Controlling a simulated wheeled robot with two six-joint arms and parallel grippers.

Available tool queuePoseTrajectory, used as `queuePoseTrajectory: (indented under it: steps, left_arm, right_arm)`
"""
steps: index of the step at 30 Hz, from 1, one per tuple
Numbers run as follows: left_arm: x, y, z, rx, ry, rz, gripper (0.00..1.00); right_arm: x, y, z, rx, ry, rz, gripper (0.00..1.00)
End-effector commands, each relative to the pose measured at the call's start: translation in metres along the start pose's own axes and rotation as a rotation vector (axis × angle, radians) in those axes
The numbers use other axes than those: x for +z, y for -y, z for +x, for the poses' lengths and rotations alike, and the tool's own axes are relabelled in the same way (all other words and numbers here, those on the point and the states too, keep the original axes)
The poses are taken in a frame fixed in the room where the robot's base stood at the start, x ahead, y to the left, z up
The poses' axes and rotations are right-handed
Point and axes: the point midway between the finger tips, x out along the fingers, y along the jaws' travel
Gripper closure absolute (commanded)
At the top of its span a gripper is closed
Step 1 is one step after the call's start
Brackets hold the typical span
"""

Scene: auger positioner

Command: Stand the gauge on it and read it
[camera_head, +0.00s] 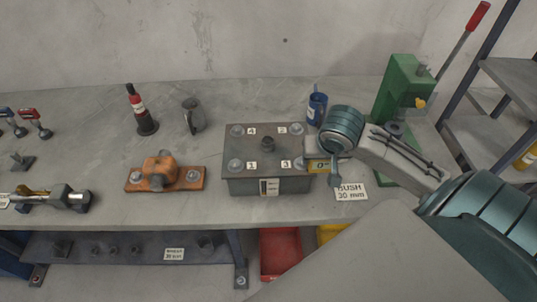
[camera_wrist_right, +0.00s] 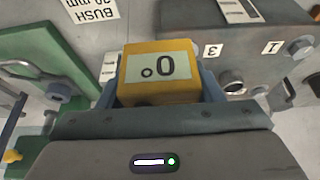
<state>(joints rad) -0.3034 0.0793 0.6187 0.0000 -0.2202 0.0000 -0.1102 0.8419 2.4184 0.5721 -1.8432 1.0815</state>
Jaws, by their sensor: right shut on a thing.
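The gauge is a small yellow box (camera_wrist_right: 160,95) with a pale display; in the right wrist view it reads 0°, upside down to that camera. My right gripper (camera_wrist_right: 160,88) is shut on it, a finger at each side. In the head view the gauge (camera_head: 317,167) is mostly hidden by my gripper, at the right edge of the grey block. That block (camera_head: 268,185) has a flat top with bolts numbered 1 to 4 and a central boss; it also shows in the right wrist view (camera_wrist_right: 195,20). I cannot tell whether gauge and block touch. My left gripper is out of view.
A green press (camera_head: 392,95) with a red-handled lever stands right, behind my right arm. A BUSH 30 mm card (camera_head: 351,191) lies at the front edge. An orange bracket (camera_head: 160,168), a dark mug (camera_head: 193,115) and a blue can (camera_head: 316,107) are on the bench. Bare bench lies front left of the block.

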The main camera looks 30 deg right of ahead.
Motion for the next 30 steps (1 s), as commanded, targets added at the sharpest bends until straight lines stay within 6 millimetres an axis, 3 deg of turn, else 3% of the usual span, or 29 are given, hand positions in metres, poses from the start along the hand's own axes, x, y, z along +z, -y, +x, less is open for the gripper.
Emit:
queuePoseTrajectory:
  steps: [17, 30]
  left_arm:
    - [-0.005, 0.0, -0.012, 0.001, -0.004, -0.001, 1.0]
    - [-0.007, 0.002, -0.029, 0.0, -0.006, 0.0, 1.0]
  right_arm:
    - [-0.019, 0.056, 0.012, -0.007, 0.005, 0.003, 0.68]
    - [-0.041, 0.113, 0.026, -0.003, 0.007, 0.0, 0.68]
